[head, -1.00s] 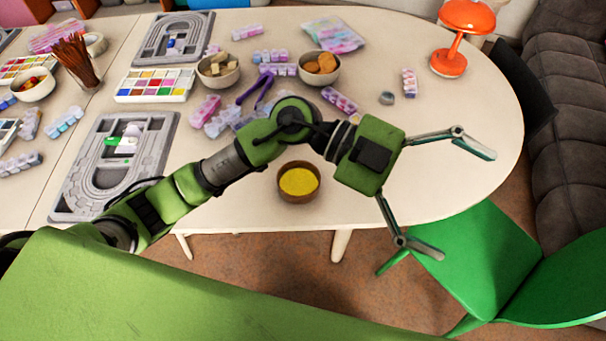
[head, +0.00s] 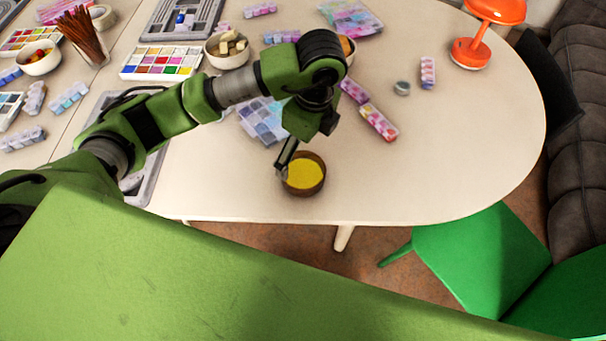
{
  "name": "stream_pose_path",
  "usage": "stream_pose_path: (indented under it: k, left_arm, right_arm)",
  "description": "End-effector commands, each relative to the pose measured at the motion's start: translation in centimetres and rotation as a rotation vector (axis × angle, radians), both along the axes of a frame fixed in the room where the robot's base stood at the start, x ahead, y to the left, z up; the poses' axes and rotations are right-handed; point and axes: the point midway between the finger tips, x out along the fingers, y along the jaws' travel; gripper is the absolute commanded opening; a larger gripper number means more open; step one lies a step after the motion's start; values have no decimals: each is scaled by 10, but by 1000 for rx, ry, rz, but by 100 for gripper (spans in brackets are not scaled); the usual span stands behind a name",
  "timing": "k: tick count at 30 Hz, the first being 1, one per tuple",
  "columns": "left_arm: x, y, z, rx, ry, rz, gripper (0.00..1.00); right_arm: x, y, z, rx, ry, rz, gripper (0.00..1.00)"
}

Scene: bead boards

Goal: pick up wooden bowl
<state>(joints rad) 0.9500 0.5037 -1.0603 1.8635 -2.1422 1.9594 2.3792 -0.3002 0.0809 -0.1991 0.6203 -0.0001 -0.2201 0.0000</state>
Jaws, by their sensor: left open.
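The wooden bowl (head: 320,186) is small, round and brown, with yellow contents. It sits upright near the front edge of the pale table. My left gripper (head: 284,168) points down at the bowl, with a finger at the bowl's left rim. I cannot tell whether it touches the rim. The left gripper is open; its other finger is hard to make out behind the wrist. My right gripper is not in view.
A light bowl (head: 227,62) and a paint set (head: 162,63) stand farther back. An orange lamp (head: 470,52) stands at the right. The table right of the bowl is clear. A green chair (head: 470,250) is in front.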

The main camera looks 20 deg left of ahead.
Motion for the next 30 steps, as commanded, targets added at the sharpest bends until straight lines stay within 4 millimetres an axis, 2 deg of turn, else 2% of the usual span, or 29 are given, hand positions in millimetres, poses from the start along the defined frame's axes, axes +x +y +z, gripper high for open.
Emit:
stream_pose_path:
  k: [3, 10, 18, 27, 28, 30]
  left_arm:
    - [0, 2, -16, 0, 2, 1, 95]
    - [-2, 1, -32, -1, 3, -1, 95]
    - [-6, -1, -71, -1, 3, -1, 95]
    - [-5, -1, -77, -3, 0, -2, 95]
    - [-5, -1, -77, -3, 0, -2, 90]
    - [-5, -1, -76, -3, 0, -2, 72]
  right_arm:
    - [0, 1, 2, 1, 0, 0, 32]
    - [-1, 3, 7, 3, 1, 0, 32]
    - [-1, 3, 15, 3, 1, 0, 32]
    - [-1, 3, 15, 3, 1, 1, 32]
    - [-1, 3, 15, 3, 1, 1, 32]
    - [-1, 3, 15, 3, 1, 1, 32]
